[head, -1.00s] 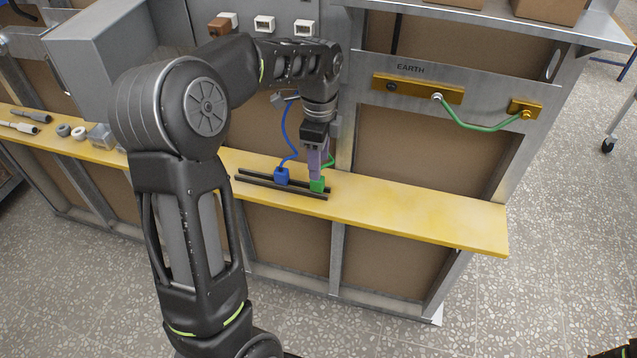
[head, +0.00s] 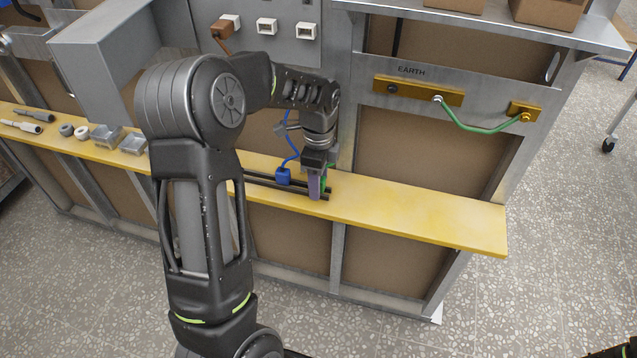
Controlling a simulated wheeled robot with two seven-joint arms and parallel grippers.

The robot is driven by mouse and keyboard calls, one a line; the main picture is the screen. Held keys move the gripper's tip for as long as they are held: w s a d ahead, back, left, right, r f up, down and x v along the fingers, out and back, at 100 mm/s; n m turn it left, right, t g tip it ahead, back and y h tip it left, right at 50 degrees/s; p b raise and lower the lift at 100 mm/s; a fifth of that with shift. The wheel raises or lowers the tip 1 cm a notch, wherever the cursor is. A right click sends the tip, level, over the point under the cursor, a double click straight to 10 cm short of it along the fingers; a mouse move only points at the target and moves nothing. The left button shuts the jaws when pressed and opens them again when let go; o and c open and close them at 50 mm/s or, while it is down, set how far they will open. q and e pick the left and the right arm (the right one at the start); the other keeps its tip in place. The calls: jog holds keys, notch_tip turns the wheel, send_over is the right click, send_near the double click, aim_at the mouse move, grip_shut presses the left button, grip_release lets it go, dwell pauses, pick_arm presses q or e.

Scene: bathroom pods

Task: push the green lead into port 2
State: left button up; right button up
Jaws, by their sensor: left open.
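The green lead (head: 324,184) stands on the yellow shelf at the right end of a dark rail, mostly hidden behind my gripper. My left gripper (head: 316,188) points down at the green lead, its purple-grey fingers around or beside it; I cannot tell which. The jaws are open. Three white ports sit in a row on the grey box: the left port (head: 235,19) has a brown plug (head: 222,28) at it, the middle port (head: 266,25) and right port (head: 306,31) look empty. Port numbers are not readable.
A blue lead (head: 284,176) stands on the rails (head: 262,182) just left of my gripper. Grey boxes (head: 107,137) and tools (head: 30,121) lie at the shelf's left. The yellow shelf (head: 420,215) is clear to the right. A green earth wire (head: 480,129) hangs behind.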

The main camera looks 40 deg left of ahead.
dwell(0.5)
pick_arm(q)
grip_shut()
dwell(0.3)
